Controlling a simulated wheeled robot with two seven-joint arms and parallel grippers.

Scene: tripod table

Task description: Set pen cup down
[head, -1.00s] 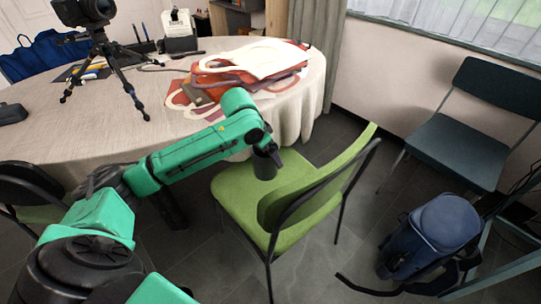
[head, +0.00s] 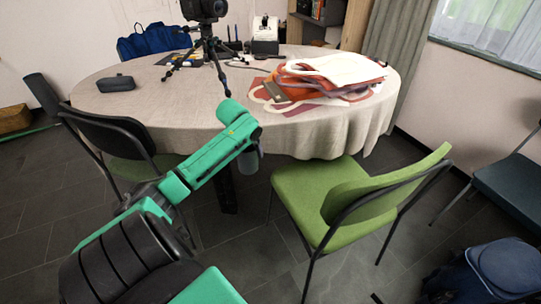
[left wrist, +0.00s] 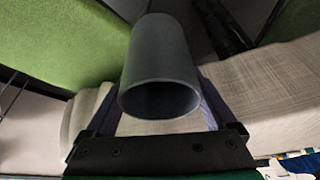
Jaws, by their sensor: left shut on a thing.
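The pen cup (left wrist: 160,60) is a plain dark grey cylinder with its open rim toward the camera in the left wrist view. My left gripper (left wrist: 160,95) is shut on it, with a finger on each side. In the head view the cup (head: 249,161) shows small and grey under the green wrist, in front of the table's near edge and left of the green chair. The gripper's fingers are mostly hidden there. The round table (head: 170,110) has a beige cloth. My right gripper is in neither view.
A tripod with a camera (head: 208,45), a dark case (head: 116,83) and a red bag with papers (head: 325,78) are on the table. The cloth's front left is clear. A green chair (head: 315,195) and a black-backed chair (head: 110,135) stand near the front edge.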

